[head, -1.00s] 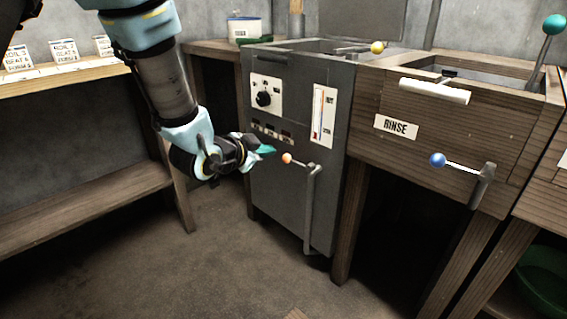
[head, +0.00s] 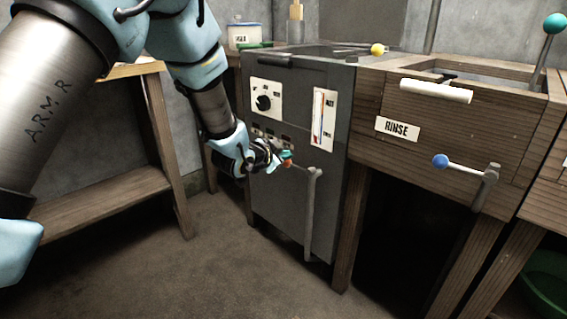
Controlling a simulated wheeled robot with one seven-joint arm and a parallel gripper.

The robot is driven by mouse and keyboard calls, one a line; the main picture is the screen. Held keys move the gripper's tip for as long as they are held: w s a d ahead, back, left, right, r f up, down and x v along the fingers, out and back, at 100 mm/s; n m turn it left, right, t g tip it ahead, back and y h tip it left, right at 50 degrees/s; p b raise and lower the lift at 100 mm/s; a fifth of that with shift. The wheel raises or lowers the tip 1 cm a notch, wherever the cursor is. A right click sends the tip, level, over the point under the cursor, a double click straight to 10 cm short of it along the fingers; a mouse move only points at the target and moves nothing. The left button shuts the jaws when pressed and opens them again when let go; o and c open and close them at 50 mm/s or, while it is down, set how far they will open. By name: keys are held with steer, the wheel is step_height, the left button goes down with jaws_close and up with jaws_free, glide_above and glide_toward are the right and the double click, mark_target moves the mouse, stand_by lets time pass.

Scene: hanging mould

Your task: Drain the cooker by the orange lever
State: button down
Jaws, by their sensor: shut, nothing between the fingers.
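The cooker (head: 290,215) is a dark grey metal cabinet with a dial, a gauge and a vertical drain pipe on its front. The orange lever (head: 288,162) has an orange knob at its left end and a thin arm running right to the top of the pipe (head: 311,215). The lever lies roughly level. My gripper (head: 285,155), with teal fingertips, is shut and empty. Its tips are right at the orange knob and overlap it in the picture; I cannot tell whether they touch. My gripper partly hides the knob.
The wooden rinse tank (head: 450,135) stands right of the cooker, with a blue-knobbed lever (head: 441,161) and white handle. A yellow knob (head: 377,49) sits on the cooker top. A wooden bench (head: 100,200) stands left. The floor in front is clear.

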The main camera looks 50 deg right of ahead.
steer(key=shift+w+d+f, duration=0.2)
steer(key=shift+w+f, duration=0.15)
steer(key=shift+f, duration=0.2)
steer(key=shift+w+d+f, duration=0.2)
steer(key=shift+w+f, duration=0.1)
steer(key=shift+f, duration=0.25)
